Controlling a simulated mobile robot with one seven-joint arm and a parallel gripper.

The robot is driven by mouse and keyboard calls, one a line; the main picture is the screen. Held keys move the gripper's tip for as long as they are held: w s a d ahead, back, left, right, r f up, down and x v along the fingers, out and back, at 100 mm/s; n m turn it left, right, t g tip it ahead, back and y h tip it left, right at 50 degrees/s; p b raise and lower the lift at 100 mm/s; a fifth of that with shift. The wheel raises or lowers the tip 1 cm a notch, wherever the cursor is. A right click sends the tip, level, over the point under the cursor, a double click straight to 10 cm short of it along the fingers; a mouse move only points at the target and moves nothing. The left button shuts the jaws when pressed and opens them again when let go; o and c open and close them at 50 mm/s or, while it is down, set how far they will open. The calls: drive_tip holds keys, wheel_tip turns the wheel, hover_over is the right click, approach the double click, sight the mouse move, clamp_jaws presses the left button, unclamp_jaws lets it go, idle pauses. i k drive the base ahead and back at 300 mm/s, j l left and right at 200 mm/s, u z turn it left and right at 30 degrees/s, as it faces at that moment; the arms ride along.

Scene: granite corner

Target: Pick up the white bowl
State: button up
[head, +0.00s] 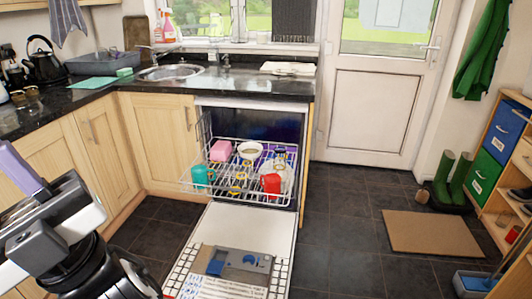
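The white bowl (250,150) sits in the pulled-out upper rack (221,190) of the open dishwasher, toward the back middle. Its rim and pale inside show from above; nothing of mine touches it. My gripper (48,228) is at the lower left edge of the head view, well to the left of the rack and nearer the camera. Its fingers are not clear enough to tell whether it is open or shut.
The rack also holds a pink item (220,150), a teal mug (202,176), a red mug (271,183) and several glasses. The dishwasher door (262,225) lies lowered in front. Cabinets (160,142) stand left. Dark floor at right is open around a brown mat (432,233).

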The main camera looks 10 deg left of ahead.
sight(248, 151)
drive_tip(key=i+l+z, duration=0.6)
drive_tip(key=i+l+u, duration=0.25)
drive_tip(key=i, duration=0.3)
drive_tip(key=i+l+u, duration=0.3)
drive_tip(key=i, duration=0.2)
drive_tip(key=i+u, duration=0.35)
drive_tip(key=u, duration=0.15)
drive_tip(key=i+l+u, duration=0.15)
drive_tip(key=i+u, duration=0.15)
drive_tip(key=u, duration=0.2)
drive_tip(key=i+l+u, duration=0.25)
drive_tip(key=u, duration=0.25)
drive_tip(key=i+l+u, duration=0.3)
drive_tip(key=u, duration=0.15)
drive_tip(key=i+l+u, duration=0.25)
drive_tip(key=l+u, duration=0.2)
drive_tip(key=l, duration=0.2)
